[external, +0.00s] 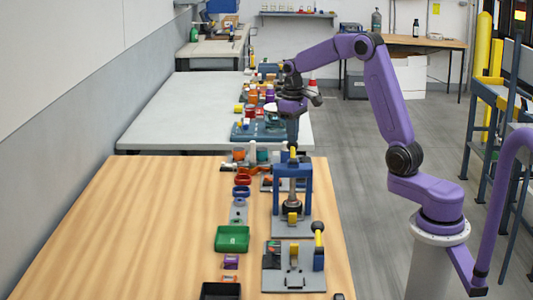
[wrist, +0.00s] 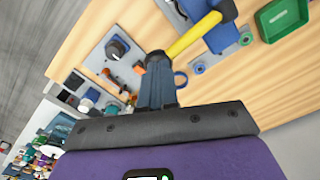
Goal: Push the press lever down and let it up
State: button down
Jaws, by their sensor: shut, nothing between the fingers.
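The press (external: 279,192) is a blue frame on a grey base near the right edge of the wooden table in the external view. Its lever (wrist: 195,36) shows in the wrist view as a yellow bar with dark ends, slanting over the blue press body (wrist: 222,38). In the external view the lever's yellow and black end (external: 292,150) is just above the frame. My gripper (external: 292,138) is shut and empty, pointing down over that end. In the wrist view its fingertips (wrist: 156,62) overlap the lever's near end; I cannot tell whether they touch it.
A green tray (external: 232,239) and a black tray (external: 220,291) lie on the wooden table (external: 150,220). Several small items crowd the grey table beyond. The wooden table's left side is clear.

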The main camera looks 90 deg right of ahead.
jog(key=shift+f, duration=1.8)
dwell(1.4)
jog(key=shift+r, duration=0.1)
dwell(0.4)
jog(key=shift+r, duration=4.9)
